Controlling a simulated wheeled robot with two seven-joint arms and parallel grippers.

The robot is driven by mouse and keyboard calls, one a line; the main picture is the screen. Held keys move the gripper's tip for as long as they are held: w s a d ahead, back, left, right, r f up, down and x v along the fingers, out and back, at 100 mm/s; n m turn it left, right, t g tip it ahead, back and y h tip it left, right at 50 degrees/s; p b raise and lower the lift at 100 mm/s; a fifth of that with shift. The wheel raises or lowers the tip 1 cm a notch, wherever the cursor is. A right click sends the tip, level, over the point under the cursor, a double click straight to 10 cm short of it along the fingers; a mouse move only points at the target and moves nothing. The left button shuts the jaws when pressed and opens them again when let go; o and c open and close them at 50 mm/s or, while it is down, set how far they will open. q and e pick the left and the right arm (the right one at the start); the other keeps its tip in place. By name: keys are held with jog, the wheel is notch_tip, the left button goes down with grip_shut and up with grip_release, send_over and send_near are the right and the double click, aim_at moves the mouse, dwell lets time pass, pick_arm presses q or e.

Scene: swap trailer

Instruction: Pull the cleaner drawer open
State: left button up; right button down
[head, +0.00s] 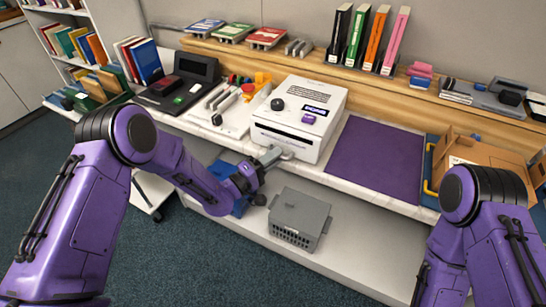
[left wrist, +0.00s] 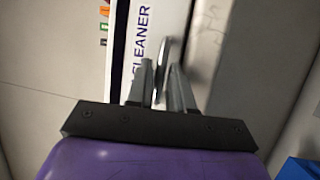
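The white cleaner unit (head: 297,116) stands at the front of the worktop, with a dark strip across its front. In the left wrist view the drawer front (left wrist: 147,20) carries the word CLEANER. The drawer looks flush with the unit. My left gripper (head: 272,155) is at the low front of the unit. In the left wrist view its two fingers (left wrist: 163,80) stand close together with the thin metal drawer handle (left wrist: 163,50) between them; they look shut on it. My right arm is at the right; its gripper is out of view.
A grey crate (head: 299,218) and a blue object (head: 232,205) sit on the lower shelf below the drawer. A purple mat (head: 376,160) lies right of the unit, and a tan box (head: 480,160) beyond it. Tools lie on a white tray (head: 232,122) to the left.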

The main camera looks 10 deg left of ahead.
pick_arm(q)
grip_shut()
dwell(1.4)
